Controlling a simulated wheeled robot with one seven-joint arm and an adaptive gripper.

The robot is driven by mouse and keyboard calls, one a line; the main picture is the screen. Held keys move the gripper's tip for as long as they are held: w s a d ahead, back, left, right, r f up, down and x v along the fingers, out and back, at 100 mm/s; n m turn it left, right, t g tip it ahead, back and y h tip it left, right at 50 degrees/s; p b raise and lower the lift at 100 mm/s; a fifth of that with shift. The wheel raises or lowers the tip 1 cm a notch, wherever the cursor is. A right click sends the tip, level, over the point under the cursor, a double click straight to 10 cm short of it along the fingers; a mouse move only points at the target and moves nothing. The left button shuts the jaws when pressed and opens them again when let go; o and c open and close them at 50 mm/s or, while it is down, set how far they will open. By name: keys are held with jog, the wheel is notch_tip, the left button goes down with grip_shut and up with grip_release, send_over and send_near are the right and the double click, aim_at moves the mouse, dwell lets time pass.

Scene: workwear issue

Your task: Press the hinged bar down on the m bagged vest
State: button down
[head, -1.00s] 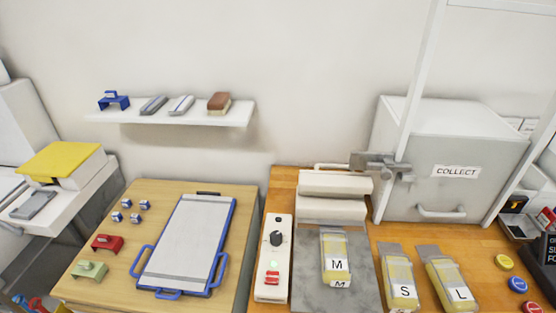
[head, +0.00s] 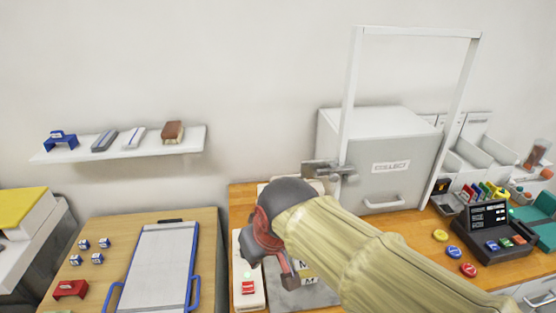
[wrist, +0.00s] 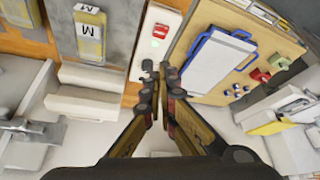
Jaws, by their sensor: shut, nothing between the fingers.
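The M bagged vest (wrist: 89,32) is yellow in a clear bag and lies on a grey plate (wrist: 123,38). Its end points toward the white sealer with the hinged bar (wrist: 92,102), which is beside it in the wrist view. In the head view my arm hides most of the sealer, and only part of the vest (head: 308,268) shows. My gripper (wrist: 161,78) is shut and empty, above the white control strip (wrist: 158,40) beside the sealer. It also shows in the head view (head: 289,284), pointing down. I cannot tell whether it touches anything.
The COLLECT box (head: 400,150) stands behind at the right, with a tall white frame (head: 417,31) and a grey clamp (head: 330,171) at its left. Coloured discs (head: 455,252) and a dark terminal (head: 490,235) are at right.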

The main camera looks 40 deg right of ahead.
jog(key=w+d+r+m+p, duration=0.1)
jog(key=w+d+r+p, duration=0.45)
jog(key=w, duration=0.55)
jog(key=w+d+r+m+g+h+p, duration=0.1)
jog(key=w+d+r+m+p, duration=0.1)
jog(key=w+d+p, duration=1.1)
jog(key=w+d+f+m+p, duration=0.15)
jog(key=w+d+f, duration=0.25)
jog(key=w+d, duration=0.55)
notch_tip(320, 180, down, 10)
jog(key=s+d+p, duration=0.1)
jog(key=s+d, duration=0.1)
jog(key=shift+s+h, duration=0.15)
jog(key=shift+h, duration=0.15)
